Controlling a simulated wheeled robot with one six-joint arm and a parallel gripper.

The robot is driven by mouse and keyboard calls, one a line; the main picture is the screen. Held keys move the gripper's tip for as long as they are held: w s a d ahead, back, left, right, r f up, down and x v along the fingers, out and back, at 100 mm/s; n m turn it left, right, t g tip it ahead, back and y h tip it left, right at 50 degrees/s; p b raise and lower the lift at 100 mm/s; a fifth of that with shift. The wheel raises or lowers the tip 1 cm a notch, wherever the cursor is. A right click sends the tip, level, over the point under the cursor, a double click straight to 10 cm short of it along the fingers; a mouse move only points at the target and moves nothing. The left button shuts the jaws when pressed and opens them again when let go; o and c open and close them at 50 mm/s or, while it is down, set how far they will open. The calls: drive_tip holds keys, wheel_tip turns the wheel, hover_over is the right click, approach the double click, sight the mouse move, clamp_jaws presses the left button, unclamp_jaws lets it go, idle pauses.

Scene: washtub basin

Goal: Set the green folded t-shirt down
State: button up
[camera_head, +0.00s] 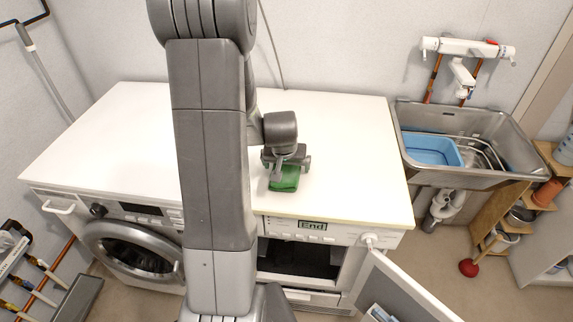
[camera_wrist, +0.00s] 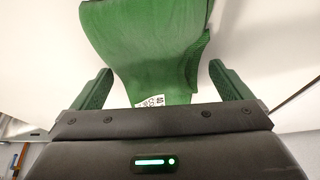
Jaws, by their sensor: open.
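The green folded t-shirt (camera_head: 286,180) lies on the white countertop (camera_head: 345,150), near its front edge above the open appliance. In the wrist view the green t-shirt (camera_wrist: 150,45) fills the upper middle, with a white label showing at its near edge. My gripper (camera_head: 284,172) is directly over the shirt in the head view and hides part of it. In the wrist view my gripper (camera_wrist: 168,88) is open, its two fingers on either side of the shirt's near end, with gaps between fingers and cloth.
A front-loading washer (camera_head: 140,250) stands under the counter at left. The appliance at right has its door (camera_head: 400,290) swung open. A metal sink (camera_head: 470,125) with a blue basin (camera_head: 430,150) is at right. The counter is clear around the shirt.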

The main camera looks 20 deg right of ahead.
drive_tip(key=v, duration=1.2)
drive_tip(key=shift+r, duration=0.2)
